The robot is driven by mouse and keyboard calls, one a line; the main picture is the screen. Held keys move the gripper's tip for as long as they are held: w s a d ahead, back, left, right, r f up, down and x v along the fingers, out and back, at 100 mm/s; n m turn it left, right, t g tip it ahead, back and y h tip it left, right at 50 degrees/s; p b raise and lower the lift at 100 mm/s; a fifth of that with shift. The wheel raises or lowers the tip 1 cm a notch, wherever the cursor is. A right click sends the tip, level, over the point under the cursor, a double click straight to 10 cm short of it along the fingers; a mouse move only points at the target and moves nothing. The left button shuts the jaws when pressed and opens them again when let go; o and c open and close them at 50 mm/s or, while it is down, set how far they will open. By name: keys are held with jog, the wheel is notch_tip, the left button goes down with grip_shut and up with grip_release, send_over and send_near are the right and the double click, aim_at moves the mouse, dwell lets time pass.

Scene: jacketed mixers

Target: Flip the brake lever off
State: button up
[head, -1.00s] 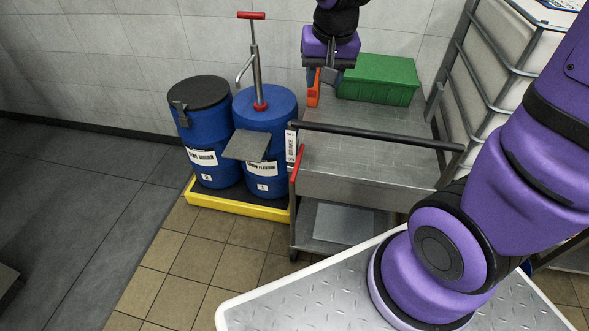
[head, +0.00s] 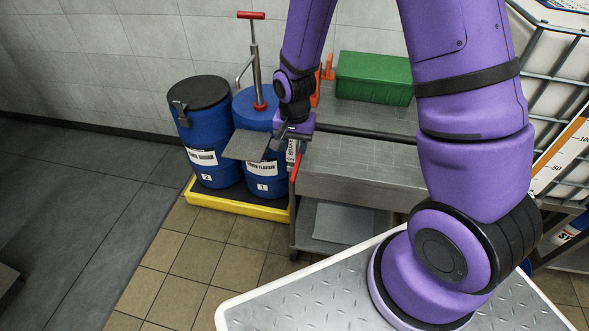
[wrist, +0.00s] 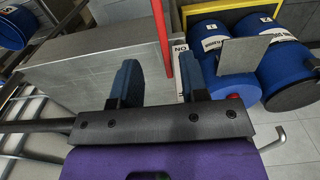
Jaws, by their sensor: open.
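The brake lever (head: 295,170) is a red bar on the left end of the grey cart, beside a white label plate (head: 292,151) that my gripper partly covers. My gripper (head: 289,139) is at the cart's left end, just above the lever. In the wrist view the red lever (wrist: 161,36) comes down from the top edge, and its end shows between the two open, dark blue fingers of my gripper (wrist: 160,75). I cannot tell whether the lever's end is within finger depth.
Two blue drums (head: 210,148) stand on a yellow-edged spill tray (head: 235,206) left of the cart; one has a red-handled pump (head: 255,60). A grey plate (head: 246,146) juts out close to my gripper.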

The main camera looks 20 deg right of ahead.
aim_at(294, 172)
notch_tip(294, 172, down, 10)
dwell(0.6)
jog(key=shift+c, duration=0.4)
grip_shut()
